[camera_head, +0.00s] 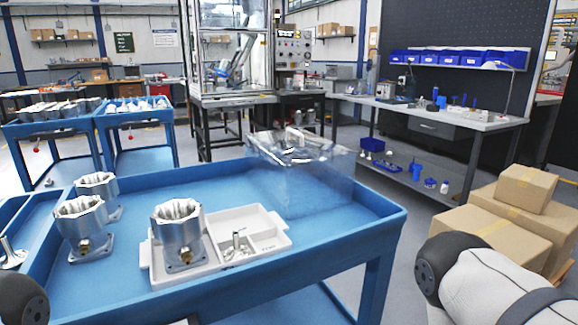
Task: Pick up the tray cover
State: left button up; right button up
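The tray cover (308,172) is a clear, see-through box shape at the back right of the blue cart top (350,225). Its top has bright glare, and its lower edges are hard to make out. A light grey tray (266,247) sits on the cart to the left of the cover and nearer to me. A metal housing (178,237) stands in the tray's left part, and small metal parts (237,246) lie in a right compartment. Parts of my arms show at the bottom left and bottom right corners. Neither gripper's fingers are in view.
Two more metal housings (82,230) (98,194) stand on the cart's left side. A raised rim runs round the cart top. Cardboard boxes (497,233) are stacked at the right. The cart surface right of the tray is clear.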

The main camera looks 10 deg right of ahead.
aim_at(302, 172)
jog(key=i+l+u, duration=0.15)
jog(key=l+u, duration=0.35)
jog(key=l, duration=0.4)
jog(key=l+u, duration=0.5)
jog(key=l, duration=0.4)
jog(key=k+l+u, duration=0.1)
jog(key=l+u, duration=0.35)
jog(key=l, duration=0.45)
